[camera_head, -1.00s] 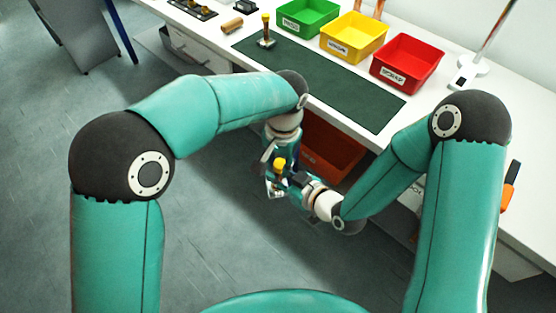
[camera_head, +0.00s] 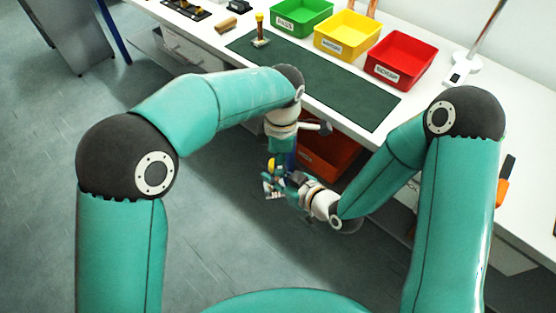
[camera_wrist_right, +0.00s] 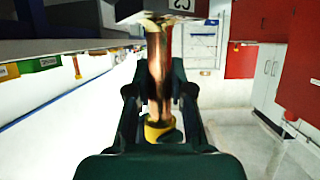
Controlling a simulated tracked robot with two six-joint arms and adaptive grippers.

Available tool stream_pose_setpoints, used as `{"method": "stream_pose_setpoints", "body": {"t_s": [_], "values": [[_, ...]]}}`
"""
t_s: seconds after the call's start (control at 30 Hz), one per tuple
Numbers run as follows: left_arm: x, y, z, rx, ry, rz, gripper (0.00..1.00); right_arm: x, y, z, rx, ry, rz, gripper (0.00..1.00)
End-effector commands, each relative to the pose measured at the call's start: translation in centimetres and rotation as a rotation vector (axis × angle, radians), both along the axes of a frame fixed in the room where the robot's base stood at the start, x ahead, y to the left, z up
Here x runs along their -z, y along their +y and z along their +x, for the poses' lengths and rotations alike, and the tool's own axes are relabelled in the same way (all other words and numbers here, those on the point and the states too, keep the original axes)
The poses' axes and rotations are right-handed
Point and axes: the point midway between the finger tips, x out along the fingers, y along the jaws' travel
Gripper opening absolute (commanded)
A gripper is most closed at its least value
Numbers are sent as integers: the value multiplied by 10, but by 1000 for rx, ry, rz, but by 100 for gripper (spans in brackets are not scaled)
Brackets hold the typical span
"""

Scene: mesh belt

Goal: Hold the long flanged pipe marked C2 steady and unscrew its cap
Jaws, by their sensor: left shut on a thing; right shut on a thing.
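The long pipe marked C2 shows in the right wrist view as a copper tube (camera_wrist_right: 159,65). Its flanged end block (camera_wrist_right: 180,5), with an upside-down C2 label, is at the top edge. Its yellow cap (camera_wrist_right: 159,131) is at the lower end, partly hidden by my gripper. My right gripper (camera_wrist_right: 160,92) is shut on the tube near the cap. In the head view the cap (camera_head: 271,163) is uppermost and the pipe is held off the bench. My left gripper (camera_head: 275,160) points down at the cap, shut; its fingertips are largely hidden.
The white bench (camera_head: 440,110) lies ahead with a dark green mat (camera_head: 330,85). Green (camera_head: 302,15), yellow (camera_head: 347,35) and red (camera_head: 400,60) bins line its back. Another yellow-capped pipe (camera_head: 260,32) stands on the mat. An orange-red bin (camera_head: 328,155) sits below the bench.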

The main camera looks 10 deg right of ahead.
Motion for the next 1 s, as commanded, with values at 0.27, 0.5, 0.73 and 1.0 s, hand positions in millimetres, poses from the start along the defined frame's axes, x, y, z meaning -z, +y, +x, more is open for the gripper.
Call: {"method": "stream_pose_setpoints", "body": {"t_s": [0.27,0.5,0.73,1.0], "values": [[-1,-3,-1,-27,1,-5,0,-2,1,1,-3,-7,0,0],[-1,-3,-2,-25,2,-5,0,-2,1,2,-2,-8,1,0],[-2,-3,-2,-24,3,-5,0,-2,1,2,-2,-8,1,0],[-11,-4,-2,-24,2,-6,0,-1,1,2,0,-6,1,0]]}}
